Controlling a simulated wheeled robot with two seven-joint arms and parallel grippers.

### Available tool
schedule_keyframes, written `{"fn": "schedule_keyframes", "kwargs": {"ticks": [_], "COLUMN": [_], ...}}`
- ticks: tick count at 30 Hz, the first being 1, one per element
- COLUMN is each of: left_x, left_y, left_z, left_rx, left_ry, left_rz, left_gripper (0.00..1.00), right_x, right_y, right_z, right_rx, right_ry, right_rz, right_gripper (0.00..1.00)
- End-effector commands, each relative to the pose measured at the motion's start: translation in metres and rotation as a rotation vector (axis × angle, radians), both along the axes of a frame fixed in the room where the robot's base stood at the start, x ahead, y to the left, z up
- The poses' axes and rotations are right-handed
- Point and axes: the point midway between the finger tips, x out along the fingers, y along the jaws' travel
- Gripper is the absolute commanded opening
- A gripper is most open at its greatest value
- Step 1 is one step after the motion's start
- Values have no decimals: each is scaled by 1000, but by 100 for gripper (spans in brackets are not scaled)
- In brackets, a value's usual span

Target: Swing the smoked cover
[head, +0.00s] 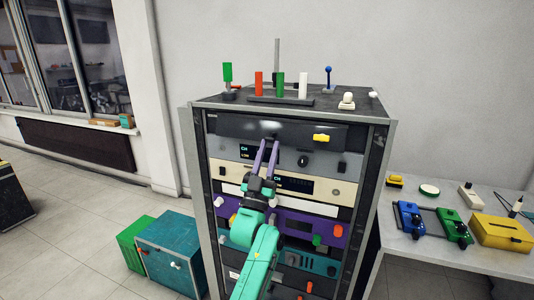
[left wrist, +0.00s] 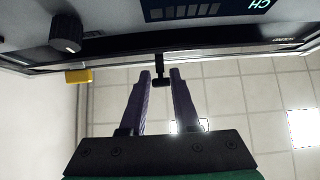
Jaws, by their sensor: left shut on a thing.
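The smoked cover (head: 235,128) is a dark, glossy panel across the top of the equipment rack's front. In the left wrist view it appears nearly edge-on as a long dark strip (left wrist: 115,45). A small black handle (left wrist: 161,70) projects from its edge. My left gripper (head: 269,144) reaches up in front of the rack, its purple fingers at the cover's lower middle. In the left wrist view its fingers (left wrist: 161,78) are on either side of the handle, shut on it. The fingers hide part of the cover. My right gripper is not in view.
A yellow block (head: 321,138) sits at the cover's right part. Below are panels with knobs and displays in the rack (head: 196,165). Coloured posts (head: 280,84) stand on top. A side table (head: 395,255) with boxes is at right; a teal box (head: 170,250) is on the floor at left.

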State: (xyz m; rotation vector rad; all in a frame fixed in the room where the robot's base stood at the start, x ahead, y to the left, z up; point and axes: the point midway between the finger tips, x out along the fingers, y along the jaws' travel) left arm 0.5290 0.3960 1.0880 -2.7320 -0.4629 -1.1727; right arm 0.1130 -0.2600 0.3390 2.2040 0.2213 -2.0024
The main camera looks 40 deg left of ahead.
Motion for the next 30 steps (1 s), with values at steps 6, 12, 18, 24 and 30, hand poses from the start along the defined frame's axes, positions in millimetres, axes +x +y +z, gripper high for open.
{"fn": "schedule_keyframes", "kwargs": {"ticks": [6,12,18,24,30], "left_x": [4,7,14,14,20], "left_y": [1,2,5,5,7], "left_z": [-7,-11,-16,-14,-22], "left_rx": [-3,-3,-3,-2,-1], "left_ry": [9,9,6,4,2], "left_rz": [-1,-1,-1,-1,0], "left_gripper": [0,0,0,0,0], "right_x": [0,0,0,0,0], "right_y": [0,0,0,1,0], "right_z": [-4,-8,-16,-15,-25], "right_rx": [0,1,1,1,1], "right_ry": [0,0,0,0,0], "right_rz": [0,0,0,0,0], "right_gripper": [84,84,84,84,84]}}
